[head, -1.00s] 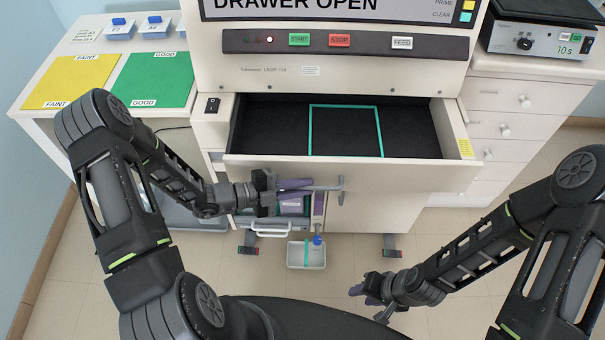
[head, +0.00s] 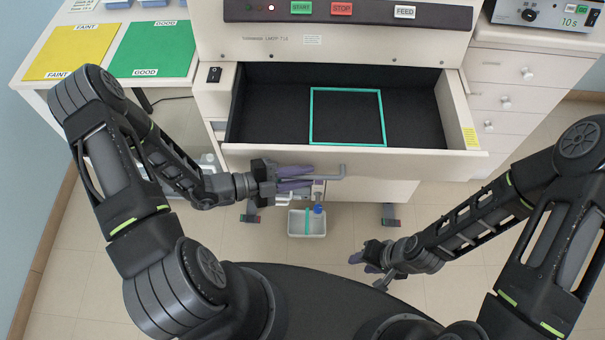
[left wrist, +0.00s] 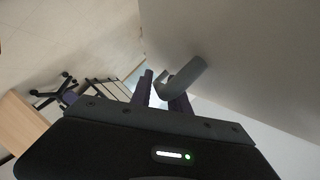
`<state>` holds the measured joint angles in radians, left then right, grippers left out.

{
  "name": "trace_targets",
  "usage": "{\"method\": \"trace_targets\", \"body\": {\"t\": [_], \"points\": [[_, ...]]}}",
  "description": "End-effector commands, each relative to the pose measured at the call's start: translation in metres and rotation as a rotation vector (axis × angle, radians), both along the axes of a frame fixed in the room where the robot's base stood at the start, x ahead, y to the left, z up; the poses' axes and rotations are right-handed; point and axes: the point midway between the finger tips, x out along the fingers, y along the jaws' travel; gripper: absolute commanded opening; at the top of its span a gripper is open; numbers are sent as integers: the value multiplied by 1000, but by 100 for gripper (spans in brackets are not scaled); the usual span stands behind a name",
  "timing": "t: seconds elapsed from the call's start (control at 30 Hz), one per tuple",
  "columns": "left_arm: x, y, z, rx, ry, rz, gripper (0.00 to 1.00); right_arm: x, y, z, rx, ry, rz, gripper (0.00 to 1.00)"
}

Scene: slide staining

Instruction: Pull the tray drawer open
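The tray drawer (head: 345,165) is pulled out from the machine in the head view. Its dark floor is bare apart from a teal square outline (head: 383,118). A grey bar handle (head: 330,177) stands off the drawer's front. My left gripper (head: 296,179) is at the handle's left part, with its purple fingers on either side of the bar. The left wrist view shows the bent handle (left wrist: 184,78) between the two fingers, partly hidden by them. My right gripper (head: 362,262) hangs low, away from the drawer; whether its fingers are apart is unclear.
The machine's button panel (head: 350,12) is above the drawer. A small white bin (head: 297,224) stands on the floor below. A side table with yellow (head: 68,52) and green (head: 152,48) mats is left; white drawers (head: 515,100) are right.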

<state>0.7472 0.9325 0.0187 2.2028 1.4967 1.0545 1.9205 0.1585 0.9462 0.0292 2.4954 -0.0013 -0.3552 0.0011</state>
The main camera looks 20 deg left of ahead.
Motion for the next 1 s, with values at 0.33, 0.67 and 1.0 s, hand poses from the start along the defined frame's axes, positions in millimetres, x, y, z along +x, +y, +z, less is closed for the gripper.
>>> {"method": "trace_targets", "body": {"t": [0.33, 0.67, 1.0], "points": [[-9, 16, 3, 2, 0, 2, 22, 0, 0, -2, 0, 0, 0, 36], [-37, 58, 14, 2, 0, 2, 22, 0, 0, -7, 0, 0, 0, 36], [-43, 64, 17, 0, 0, 0, 22, 0, 0, -7, 0, -1, 0, 36]]}}
